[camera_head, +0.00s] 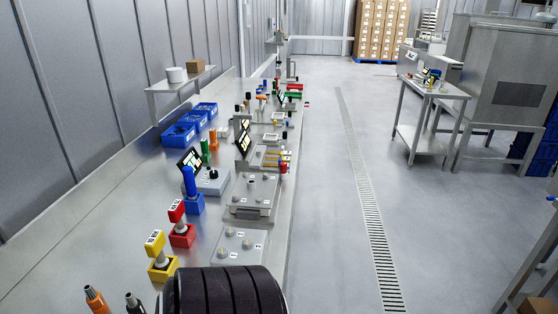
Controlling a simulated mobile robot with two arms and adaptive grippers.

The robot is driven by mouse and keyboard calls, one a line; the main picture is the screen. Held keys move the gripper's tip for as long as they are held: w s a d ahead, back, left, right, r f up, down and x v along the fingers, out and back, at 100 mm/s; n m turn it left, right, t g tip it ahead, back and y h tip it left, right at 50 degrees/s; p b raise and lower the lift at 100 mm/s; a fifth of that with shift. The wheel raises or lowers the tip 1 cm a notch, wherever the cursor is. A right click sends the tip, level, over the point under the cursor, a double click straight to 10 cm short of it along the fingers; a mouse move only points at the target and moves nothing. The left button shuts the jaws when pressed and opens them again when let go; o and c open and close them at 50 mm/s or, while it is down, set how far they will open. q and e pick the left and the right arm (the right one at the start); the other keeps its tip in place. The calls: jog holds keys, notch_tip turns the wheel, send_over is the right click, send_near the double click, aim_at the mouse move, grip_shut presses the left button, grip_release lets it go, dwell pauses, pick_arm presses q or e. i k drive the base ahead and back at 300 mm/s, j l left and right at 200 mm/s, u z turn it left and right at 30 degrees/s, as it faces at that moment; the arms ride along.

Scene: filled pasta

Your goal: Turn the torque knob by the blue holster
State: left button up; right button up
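A blue holster (196,204) stands on the left bench, with an upright blue-handled tool (189,180) in it. Just behind it and to its right is a grey box with a dark round knob (213,174) on top. The knob's setting is too small to read. Neither of my grippers shows in the head view. A large black ribbed rounded part (225,291) fills the bottom of the picture; I cannot tell whether it is mine.
Red (182,235) and yellow (163,269) holsters stand nearer on the bench (95,240). Grey plates with round fittings (242,247) lie along its right side. Blue bins (178,135) stand farther back. The floor (325,220) right of the bench is clear, with a drain grate (363,195).

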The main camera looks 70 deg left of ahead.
aim_at(214, 174)
jog(key=i+l+u, duration=0.15)
jog(key=i, duration=0.35)
jog(key=i+l+u, duration=0.2)
jog(key=i, duration=0.25)
jog(key=i+j+u, duration=0.2)
jog(key=u, duration=0.2)
jog(key=i+j+u, duration=0.1)
jog(key=i+u, duration=0.55)
jog(key=u, duration=0.2)
jog(key=i+l+u, duration=0.1)
jog(key=i+u, duration=0.3)
jog(key=i+l+u, duration=0.15)
jog(key=u, duration=0.3)
